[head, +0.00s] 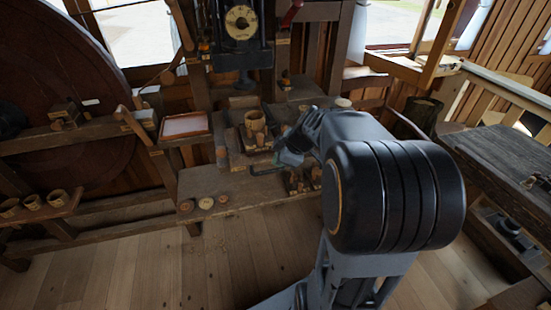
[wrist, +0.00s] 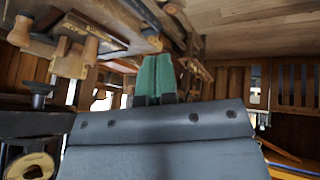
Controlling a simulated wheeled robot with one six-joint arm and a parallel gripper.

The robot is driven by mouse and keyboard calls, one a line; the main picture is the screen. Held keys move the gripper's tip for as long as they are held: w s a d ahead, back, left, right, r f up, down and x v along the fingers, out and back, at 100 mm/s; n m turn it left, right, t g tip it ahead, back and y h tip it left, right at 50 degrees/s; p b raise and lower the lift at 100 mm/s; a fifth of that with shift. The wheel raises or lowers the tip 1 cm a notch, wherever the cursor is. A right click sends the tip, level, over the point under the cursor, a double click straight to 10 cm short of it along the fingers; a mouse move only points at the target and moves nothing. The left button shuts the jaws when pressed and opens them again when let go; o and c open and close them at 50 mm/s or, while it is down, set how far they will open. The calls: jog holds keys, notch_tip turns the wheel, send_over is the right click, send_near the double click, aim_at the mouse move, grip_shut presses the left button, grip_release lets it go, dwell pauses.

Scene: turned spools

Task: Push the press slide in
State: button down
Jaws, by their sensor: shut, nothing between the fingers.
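The press (head: 238,45) stands at the back of the bench, with a round dial on its dark head. Below and in front of it, the press slide (head: 258,148) appears as a low wooden block bearing an upright turned spool (head: 256,122). My gripper (head: 288,158) is at the right front of the slide, partly hidden by my arm; I cannot tell if it touches. The wrist view looks upside down. There, my green fingertips (wrist: 155,78) are together and empty, and the spool (wrist: 70,60) is to their left, near the dark ram (wrist: 38,92).
Small round pieces (head: 206,203) lie along the bench's (head: 240,185) front edge. Turned pieces (head: 300,182) stand in front of my gripper. Another bench (head: 505,155) stands right. The floor in front is clear.

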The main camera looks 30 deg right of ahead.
jog(key=w+d+n+t, duration=0.1)
jog(key=w+d+n, duration=0.1)
jog(key=d, duration=0.3)
jog(key=p+x, duration=0.2)
jog(key=x, duration=0.8)
jog(key=shift+w+d+n, duration=0.2)
jog(key=shift+w+n, duration=0.2)
jog(key=shift+w+d+f, duration=0.1)
jog(key=shift+f, duration=0.1)
